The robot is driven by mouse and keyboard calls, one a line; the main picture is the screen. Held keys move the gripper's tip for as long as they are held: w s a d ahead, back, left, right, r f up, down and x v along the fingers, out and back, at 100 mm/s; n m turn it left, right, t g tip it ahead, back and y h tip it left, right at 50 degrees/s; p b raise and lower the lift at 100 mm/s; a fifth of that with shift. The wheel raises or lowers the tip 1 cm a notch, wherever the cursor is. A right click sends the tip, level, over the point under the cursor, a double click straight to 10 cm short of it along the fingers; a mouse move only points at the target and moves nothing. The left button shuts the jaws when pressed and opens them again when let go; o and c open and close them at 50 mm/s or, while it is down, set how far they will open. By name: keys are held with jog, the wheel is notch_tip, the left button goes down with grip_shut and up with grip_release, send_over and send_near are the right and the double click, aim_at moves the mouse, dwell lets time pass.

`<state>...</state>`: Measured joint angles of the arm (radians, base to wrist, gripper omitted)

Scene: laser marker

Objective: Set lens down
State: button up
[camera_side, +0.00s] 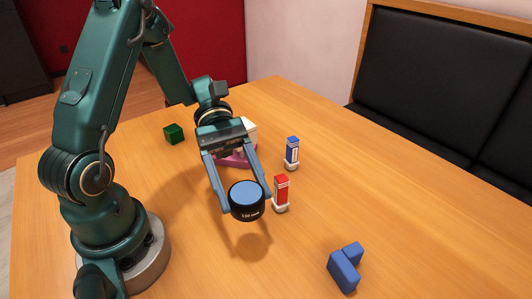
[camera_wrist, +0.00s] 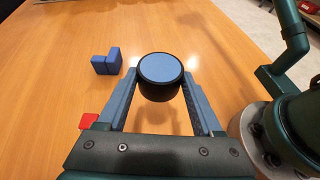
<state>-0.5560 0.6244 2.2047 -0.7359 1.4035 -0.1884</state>
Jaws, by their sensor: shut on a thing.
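The lens (camera_side: 247,201) is a short black cylinder with a blue top face and small white lettering on its side. My gripper (camera_side: 241,200) is shut on it, one finger on each side. The lens is held above the wooden table, with a shadow on the tabletop below it. In the wrist view the lens (camera_wrist: 160,76) sits between the tips of my gripper (camera_wrist: 160,88), blue face showing.
A red marker-like block (camera_side: 281,190) stands close right of the lens, with a blue one (camera_side: 292,151) behind. A blue L-shaped block (camera_side: 345,267) lies front right. A green cube (camera_side: 174,134) and a pink-and-white object (camera_side: 238,160) are farther back. The front-centre table (camera_side: 215,270) is clear.

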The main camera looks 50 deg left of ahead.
send_over(265, 281)
notch_tip(265, 281, down, 6)
jog(key=shift+r, duration=0.15)
jog(key=shift+f, duration=2)
jog(key=shift+f, duration=0.1)
jog(key=o, duration=1.5)
